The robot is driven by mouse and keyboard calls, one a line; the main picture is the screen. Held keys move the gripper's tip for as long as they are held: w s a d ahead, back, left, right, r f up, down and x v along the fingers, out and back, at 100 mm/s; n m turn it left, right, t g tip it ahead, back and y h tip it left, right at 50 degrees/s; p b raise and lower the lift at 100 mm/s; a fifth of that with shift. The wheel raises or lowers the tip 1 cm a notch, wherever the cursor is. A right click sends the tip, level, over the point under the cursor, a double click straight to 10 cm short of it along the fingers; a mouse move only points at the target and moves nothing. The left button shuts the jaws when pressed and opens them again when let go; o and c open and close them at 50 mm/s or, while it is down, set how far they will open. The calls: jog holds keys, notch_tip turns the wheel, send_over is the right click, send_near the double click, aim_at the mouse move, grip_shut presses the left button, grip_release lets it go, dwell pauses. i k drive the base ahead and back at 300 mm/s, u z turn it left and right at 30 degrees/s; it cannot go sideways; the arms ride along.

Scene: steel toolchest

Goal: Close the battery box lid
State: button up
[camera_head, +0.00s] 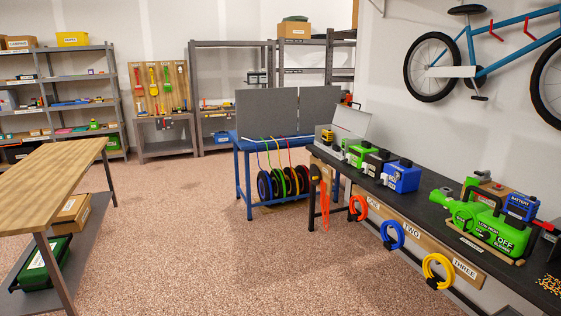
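A grey box (327,148) stands at the far end of the dark workbench on the right. A pale grey lid panel (347,122) stands raised and tilted behind it, so the box looks open. A yellow and black item (327,136) shows at the box's left end; I cannot tell whether it is inside or in front. The inside of the box is mostly hidden. I take this as the battery box, though no label on it is readable. My gripper is not in view.
Green (357,155), black (376,162) and blue (402,177) units stand on the workbench (435,188) beside the box. A green blower (497,232) is nearer. Coloured cords hang from the bench front. A wooden table (50,165) stands left; the floor between is clear.

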aim_at(356, 121)
jog(key=z, duration=0.4)
jog(key=i, duration=2.75)
jog(key=u, duration=0.1)
